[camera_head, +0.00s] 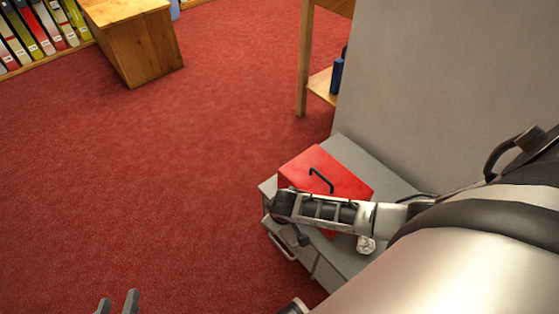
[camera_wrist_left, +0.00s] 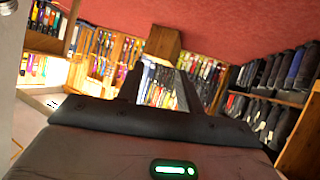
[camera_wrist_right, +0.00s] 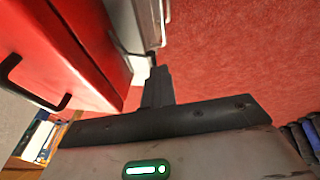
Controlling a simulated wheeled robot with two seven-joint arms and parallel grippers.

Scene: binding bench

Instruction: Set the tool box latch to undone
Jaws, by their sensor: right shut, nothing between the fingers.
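The red tool box (camera_head: 325,172) with a black handle (camera_head: 318,178) sits on a grey cabinet, partly hidden behind my right arm. In the right wrist view the tool box (camera_wrist_right: 70,50) fills the upper left. My right gripper (camera_wrist_right: 157,88) is shut and empty, close beside the tool box. A small dark part (camera_wrist_right: 150,57) shows just past its fingertips; I cannot tell whether it is the latch, nor the latch's state. My left gripper (camera_head: 118,303) is open and empty at the bottom of the head view, far from the tool box; its fingers (camera_wrist_left: 158,88) stand apart.
The grey cabinet (camera_head: 350,153) has a drawer handle (camera_head: 281,247) on its front and stands by a grey wall (camera_head: 450,80). A wooden table (camera_head: 304,60) stands behind. Bookshelves (camera_head: 40,30) and a wooden block (camera_head: 135,45) are at the far left. Red carpet between is clear.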

